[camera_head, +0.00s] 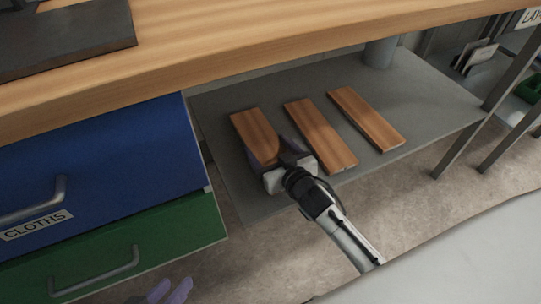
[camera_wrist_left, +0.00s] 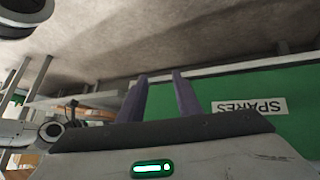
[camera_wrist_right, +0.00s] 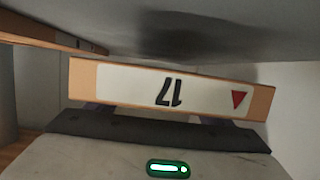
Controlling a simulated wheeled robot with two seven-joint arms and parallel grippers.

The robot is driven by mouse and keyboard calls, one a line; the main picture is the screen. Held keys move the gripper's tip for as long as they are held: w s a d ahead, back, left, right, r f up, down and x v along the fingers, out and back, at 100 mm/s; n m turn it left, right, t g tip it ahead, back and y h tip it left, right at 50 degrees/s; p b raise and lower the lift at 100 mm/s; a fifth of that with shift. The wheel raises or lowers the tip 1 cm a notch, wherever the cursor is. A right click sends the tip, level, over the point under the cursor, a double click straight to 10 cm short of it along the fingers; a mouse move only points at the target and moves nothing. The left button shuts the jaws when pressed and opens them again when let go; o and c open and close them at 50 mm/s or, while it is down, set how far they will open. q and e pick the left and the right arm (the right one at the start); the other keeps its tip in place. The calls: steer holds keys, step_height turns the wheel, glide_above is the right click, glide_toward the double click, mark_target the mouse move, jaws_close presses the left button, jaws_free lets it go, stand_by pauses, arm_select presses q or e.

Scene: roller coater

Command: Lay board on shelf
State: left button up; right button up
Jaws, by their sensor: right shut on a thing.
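A wooden board (camera_head: 256,132) is the leftmost of three on the grey shelf (camera_head: 235,191) under the workbench. My right gripper (camera_head: 279,158) is shut on its near end. In the right wrist view this board (camera_wrist_right: 85,78) shows its end face, with a white label reading 17 and a red triangle, upside down. A shadow lies on the shelf by it; I cannot tell whether the board touches the shelf. My left gripper (camera_head: 169,292) is low at the bottom left, away from the boards. Its fingers (camera_wrist_left: 161,97) are apart and empty.
Two more boards, a middle one (camera_head: 321,136) and a right one (camera_head: 366,119), lie side by side on the shelf. Blue (camera_head: 110,150) and green (camera_head: 180,237) drawers stand left of the shelf. The wooden bench top (camera_head: 250,40) overhangs it. A table leg (camera_head: 465,140) stands at right.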

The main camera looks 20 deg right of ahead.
step_height(320, 180, down, 3)
steer(key=shift+r+b, duration=0.15)
steer(key=shift+b, duration=0.45)
steer(key=o, duration=1.3)
arm_select(q)
steer(key=shift+w+d+r, duration=0.1)
steer(key=shift+w+d, duration=0.1)
steer(key=shift+d, duration=0.2)
steer(key=shift+r, duration=0.1)
arm_select(e)
steer(key=shift+s, duration=0.1)
steer(key=shift+s+r+p, duration=0.15)
steer(key=shift+s+p, duration=0.2)
steer(key=shift+p, duration=0.05)
arm_select(q)
steer(key=p, duration=0.1)
steer(key=a+p, duration=0.1)
steer(key=a+r+t+p, duration=0.1)
steer(key=shift+s+n+y, duration=0.3)
steer(key=shift+n, duration=0.1)
arm_select(e)
steer(key=v, duration=1.1)
